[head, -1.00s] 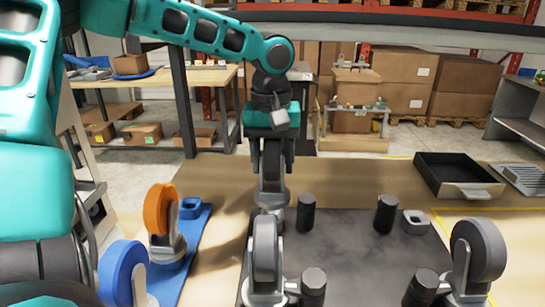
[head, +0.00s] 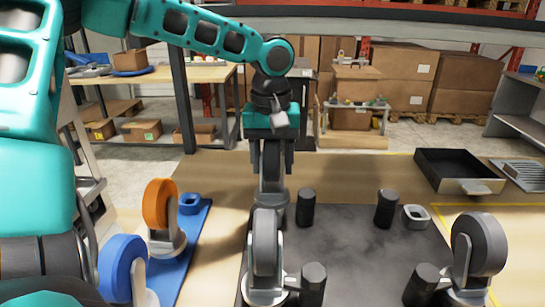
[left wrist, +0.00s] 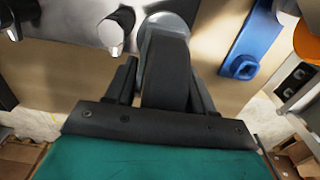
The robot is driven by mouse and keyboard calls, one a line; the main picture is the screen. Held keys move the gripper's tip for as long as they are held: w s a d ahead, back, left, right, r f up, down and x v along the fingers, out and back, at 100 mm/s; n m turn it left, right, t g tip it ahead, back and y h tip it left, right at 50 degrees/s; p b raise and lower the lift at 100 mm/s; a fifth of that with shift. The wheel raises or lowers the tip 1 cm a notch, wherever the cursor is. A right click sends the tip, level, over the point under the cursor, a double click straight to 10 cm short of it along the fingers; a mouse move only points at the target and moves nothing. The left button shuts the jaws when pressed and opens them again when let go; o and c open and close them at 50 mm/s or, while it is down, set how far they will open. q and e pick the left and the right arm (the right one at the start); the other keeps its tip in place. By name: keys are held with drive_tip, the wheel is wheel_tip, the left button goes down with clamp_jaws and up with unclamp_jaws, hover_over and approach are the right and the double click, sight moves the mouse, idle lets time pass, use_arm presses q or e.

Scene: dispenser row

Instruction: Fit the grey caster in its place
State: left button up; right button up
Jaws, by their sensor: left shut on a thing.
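My left gripper (head: 272,165) is shut on a grey caster (head: 270,178), wheel up and mounting plate down. The held caster is at the far left corner of a dark plate (head: 350,262), beside a black post (head: 306,207). In the left wrist view the caster's wheel (left wrist: 166,72) is between the fingers, and its round base (left wrist: 166,24) overlaps the plate edge. I cannot tell whether the base touches the plate. Other grey casters stand at the near left corner (head: 265,243) and near right corner (head: 478,243). My right gripper is not in view.
A blue mat (head: 196,226) at left carries an orange caster (head: 160,205) and a blue ring-like piece (head: 189,203); a blue caster (head: 122,268) stands nearer. A grey ring-like piece (head: 415,217) lies beside the far right post (head: 386,208). A black tray (head: 458,172) is at back right.

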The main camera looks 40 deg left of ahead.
use_arm(q)
drive_tip(key=shift+f+b, duration=0.5)
drive_tip(key=shift+f, duration=0.75)
drive_tip(key=o, duration=1.4)
wheel_tip(320, 180, up, 13)
drive_tip(key=shift+s+p, duration=0.15)
drive_tip(key=shift+p, duration=0.9)
